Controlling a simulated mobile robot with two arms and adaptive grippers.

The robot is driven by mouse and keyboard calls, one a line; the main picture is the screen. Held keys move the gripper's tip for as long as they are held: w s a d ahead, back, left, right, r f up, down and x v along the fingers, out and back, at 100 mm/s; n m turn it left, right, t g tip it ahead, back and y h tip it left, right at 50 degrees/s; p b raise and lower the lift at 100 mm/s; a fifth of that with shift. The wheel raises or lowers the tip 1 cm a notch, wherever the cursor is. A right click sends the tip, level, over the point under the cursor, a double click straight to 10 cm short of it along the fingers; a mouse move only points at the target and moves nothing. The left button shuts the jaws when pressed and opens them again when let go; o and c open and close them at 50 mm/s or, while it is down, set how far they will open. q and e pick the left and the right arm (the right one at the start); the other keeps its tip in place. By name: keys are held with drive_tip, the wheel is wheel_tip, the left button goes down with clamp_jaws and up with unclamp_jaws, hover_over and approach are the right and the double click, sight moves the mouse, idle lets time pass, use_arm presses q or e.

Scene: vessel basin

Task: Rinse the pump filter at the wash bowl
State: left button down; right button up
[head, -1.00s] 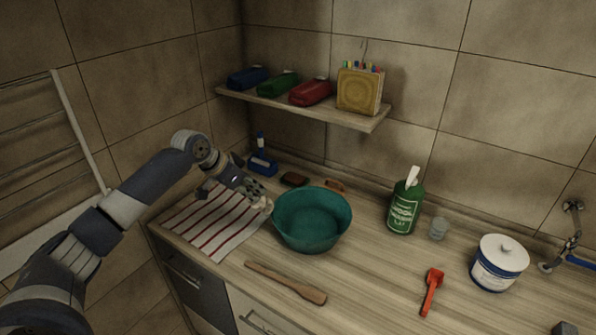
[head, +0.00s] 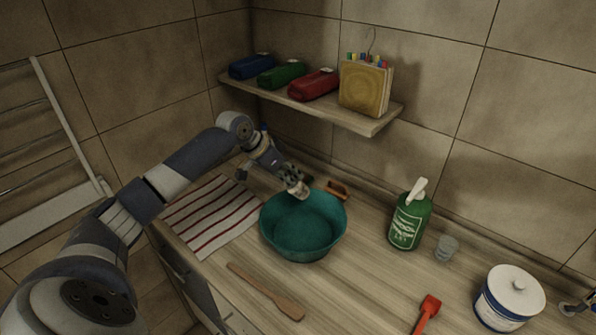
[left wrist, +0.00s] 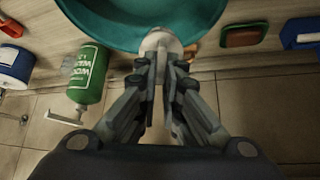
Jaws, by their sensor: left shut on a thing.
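The teal wash bowl (head: 305,238) stands on the wooden counter; its rim also shows at the top of the left wrist view (left wrist: 105,32). My left gripper (head: 292,182) is shut on a small pale round piece (head: 298,191), which I take to be the pump filter. In the left wrist view, the fingertips (left wrist: 160,62) close around the pale filter (left wrist: 160,40). The filter is over the bowl's back rim area; whether it touches the bowl is unclear. The fingers hide part of it.
A striped towel (head: 215,215) lies left of the bowl, a wooden spatula (head: 268,292) in front. A loaded shelf (head: 365,124) overhangs the back. An orange-brown brush (head: 337,189) lies behind the bowl.

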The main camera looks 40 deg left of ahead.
sight(284, 184)
use_arm(q)
drive_tip(key=f, duration=0.1)
drive_tip(key=s+f, duration=0.1)
drive_tip(key=f, duration=0.1)
drive_tip(key=shift+s+a+f, duration=0.1)
drive_tip(key=shift+s+a, duration=0.1)
drive_tip(key=shift+a, duration=0.1)
wheel_tip(284, 184, down, 10)
drive_tip(key=b, duration=0.8)
drive_tip(key=shift+w+r, duration=0.2)
drive_tip(key=shift+w, duration=0.05)
use_arm(e)
wheel_tip(284, 184, down, 8)
drive_tip(key=s, duration=0.2)
drive_tip(key=shift+a, duration=0.25)
use_arm(q)
drive_tip(key=shift+d, duration=0.1)
use_arm(e)
drive_tip(key=shift+f, duration=0.1)
drive_tip(key=shift+w+a, duration=0.15)
drive_tip(key=shift+a, duration=0.2)
drive_tip(key=shift+d, duration=0.25)
use_arm(q)
drive_tip(key=shift+r, duration=0.1)
